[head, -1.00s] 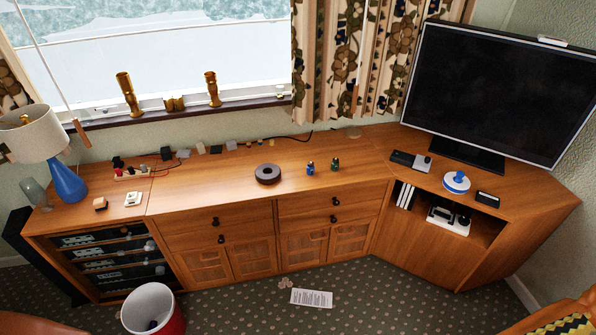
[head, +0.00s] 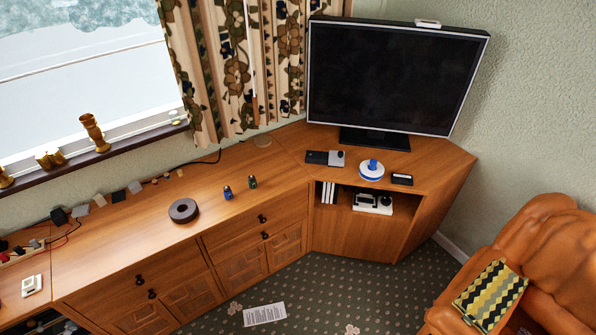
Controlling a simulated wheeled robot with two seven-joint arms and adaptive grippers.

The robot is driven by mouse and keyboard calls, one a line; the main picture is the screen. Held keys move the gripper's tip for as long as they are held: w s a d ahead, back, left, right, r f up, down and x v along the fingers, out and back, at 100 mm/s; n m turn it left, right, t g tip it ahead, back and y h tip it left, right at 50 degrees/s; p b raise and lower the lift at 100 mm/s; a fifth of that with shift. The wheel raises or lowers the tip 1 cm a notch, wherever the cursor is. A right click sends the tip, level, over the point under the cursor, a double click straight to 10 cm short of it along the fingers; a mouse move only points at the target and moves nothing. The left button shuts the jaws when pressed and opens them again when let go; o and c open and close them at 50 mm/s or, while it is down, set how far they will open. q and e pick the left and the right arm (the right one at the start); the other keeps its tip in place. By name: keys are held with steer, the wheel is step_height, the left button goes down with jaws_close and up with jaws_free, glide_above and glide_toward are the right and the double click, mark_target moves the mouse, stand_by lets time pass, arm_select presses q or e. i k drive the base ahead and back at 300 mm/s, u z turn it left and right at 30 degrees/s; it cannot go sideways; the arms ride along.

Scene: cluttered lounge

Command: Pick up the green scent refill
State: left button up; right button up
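A small green bottle, which looks like the green scent refill (head: 252,182), stands upright on the wooden sideboard (head: 150,240) in the head view. A similar blue bottle (head: 228,193) stands just to its left, a little apart. Neither of my grippers shows in the head view, so their state is hidden.
A dark round ring-shaped object (head: 183,210) lies left of the bottles. A television (head: 395,78), a blue and white round object (head: 371,170) and small devices stand on the corner unit. An orange armchair (head: 550,260) is at right. Patterned carpet (head: 340,290) lies in front.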

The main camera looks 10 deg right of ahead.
mark_target(252, 181)
steer(key=z, duration=0.25)
steer(key=i, duration=1.4)
steer(key=u, duration=0.8)
